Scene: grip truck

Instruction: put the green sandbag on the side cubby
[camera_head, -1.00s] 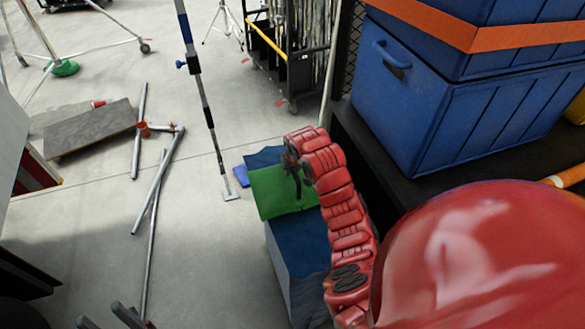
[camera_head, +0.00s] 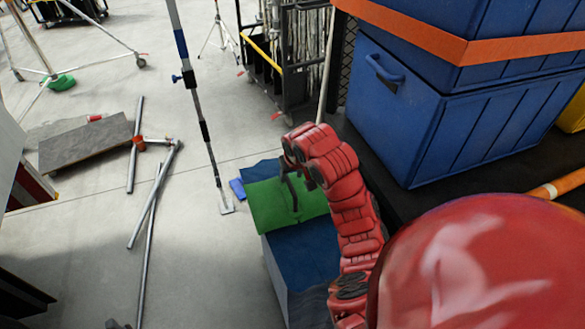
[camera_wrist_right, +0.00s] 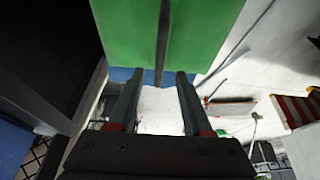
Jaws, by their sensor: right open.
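The green sandbag (camera_head: 265,205) lies on a blue-topped box (camera_head: 303,258) left of my right arm. In the right wrist view the green sandbag (camera_wrist_right: 125,35) fills the upper middle, with a dark strap (camera_wrist_right: 164,40) down its centre. My right gripper (camera_head: 292,190) is over the bag at the strap. In the right wrist view my right gripper (camera_wrist_right: 160,78) is open, one finger on each side of the strap's line; I cannot tell whether it touches the bag. Only a small dark tip, perhaps my left gripper (camera_head: 115,324), shows at the bottom edge. I cannot pick out the side cubby for sure.
Blue crates (camera_head: 410,115) with an orange strap stand on a dark shelf (camera_head: 395,200) at the right. A pole stand (camera_head: 203,130), metal tubes (camera_head: 148,205) and a grey board (camera_head: 85,145) are on the floor at left. A black cart (camera_head: 285,60) stands behind.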

